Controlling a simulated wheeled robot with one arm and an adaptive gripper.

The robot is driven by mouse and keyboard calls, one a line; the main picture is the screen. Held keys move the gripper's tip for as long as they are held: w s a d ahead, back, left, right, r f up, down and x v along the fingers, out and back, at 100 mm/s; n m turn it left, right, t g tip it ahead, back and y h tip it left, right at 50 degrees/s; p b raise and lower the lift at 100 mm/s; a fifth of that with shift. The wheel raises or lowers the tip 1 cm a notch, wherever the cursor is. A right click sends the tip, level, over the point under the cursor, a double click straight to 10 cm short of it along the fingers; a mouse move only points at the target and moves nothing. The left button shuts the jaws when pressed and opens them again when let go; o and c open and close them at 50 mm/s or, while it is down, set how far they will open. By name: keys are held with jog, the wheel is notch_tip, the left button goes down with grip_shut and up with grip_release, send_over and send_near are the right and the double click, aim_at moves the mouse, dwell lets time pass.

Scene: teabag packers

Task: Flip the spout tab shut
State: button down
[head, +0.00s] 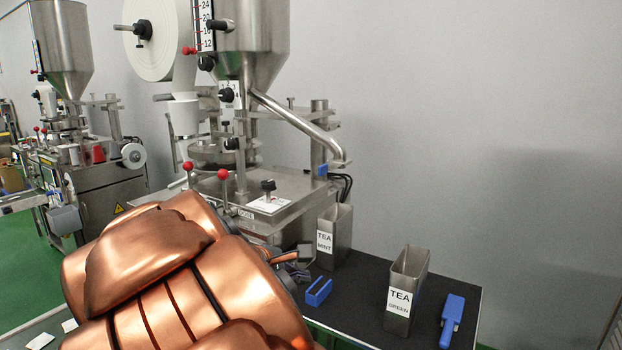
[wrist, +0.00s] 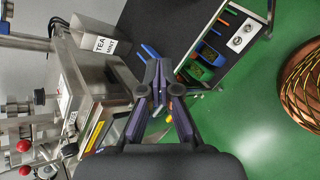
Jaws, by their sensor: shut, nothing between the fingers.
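A bent metal spout (head: 300,130) runs down from the steel hopper (head: 252,50) of the packing machine and ends over the machine's right side. A small blue tab (head: 322,170) shows just below and left of the spout's end; I cannot tell whether it is open or shut. My gripper (wrist: 158,70) is shut and empty in the wrist view, low beside the machine and above the edge of the black mat. The spout and its tab cannot be made out in the wrist view. In the head view my copper arm hides most of the gripper.
A TEA MINT tin (head: 335,238) and a TEA GREEN tin (head: 407,290) stand on the black mat (head: 365,290). A blue holder (head: 318,292) and a blue scoop-like tool (head: 451,320) lie there too. Red-knobbed levers (head: 223,174) stick up from the machine.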

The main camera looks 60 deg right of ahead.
aim_at(319, 172)
jog(key=w+d+r+n+t+h, duration=0.2)
jog(key=w+d+r+n+h, duration=0.5)
jog(key=w+d+r+n, duration=0.4)
jog(key=w+d+n, duration=0.1)
jog(key=w, duration=0.1)
jog(key=shift+w+d+r+t+b, duration=0.15)
jog(key=shift+w+d+t+b, duration=0.15)
jog(key=shift+w+d+b, duration=0.1)
jog(key=d, duration=0.4)
jog(key=d+p, duration=0.1)
jog(key=d, duration=0.4)
jog(key=d+p, duration=0.1)
jog(key=d, duration=0.4)
jog(key=shift+w, duration=0.25)
